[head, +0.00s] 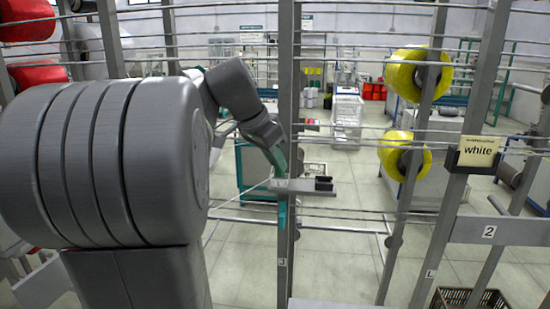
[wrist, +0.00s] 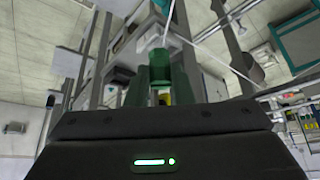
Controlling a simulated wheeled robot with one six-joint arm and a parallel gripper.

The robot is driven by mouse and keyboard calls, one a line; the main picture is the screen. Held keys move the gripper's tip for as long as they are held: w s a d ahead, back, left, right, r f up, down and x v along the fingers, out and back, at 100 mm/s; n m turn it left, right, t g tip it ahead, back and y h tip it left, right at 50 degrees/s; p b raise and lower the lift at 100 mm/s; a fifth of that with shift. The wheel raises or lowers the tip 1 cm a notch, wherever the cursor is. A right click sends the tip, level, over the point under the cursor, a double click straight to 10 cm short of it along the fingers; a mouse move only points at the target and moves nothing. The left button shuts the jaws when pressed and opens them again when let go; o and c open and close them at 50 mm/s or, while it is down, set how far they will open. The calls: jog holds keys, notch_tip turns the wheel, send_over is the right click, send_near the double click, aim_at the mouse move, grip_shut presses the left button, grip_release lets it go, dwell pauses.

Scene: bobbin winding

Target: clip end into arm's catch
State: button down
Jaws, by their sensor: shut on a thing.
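My gripper (head: 282,213), with teal-green fingers, points down at the grey post in the head view. It is shut, and a thin pale thread (head: 252,187) runs to it from the lower left. The fingers overlap the arm's post end, left of the catch; contact cannot be told. In the wrist view the green fingers (wrist: 160,65) are together, with pale thread lines (wrist: 232,68) beyond.
Upright posts and horizontal rods of a rack surround the gripper. Red spools (head: 36,75) hang at far left. A dark crate (head: 470,300) sits low at right. Open floor lies behind the rack.

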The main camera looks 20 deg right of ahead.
jog(key=shift+f+b, duration=0.55)
jog(key=shift+f, duration=0.3)
jog(key=shift+r, duration=0.1)
jog(key=c, duration=1.2)
grip_release()
jog(key=shift+r, duration=0.1)
jog(key=v, duration=1.3)
jog(key=shift+a+r, duration=0.2)
jog(key=shift+r, duration=0.1)
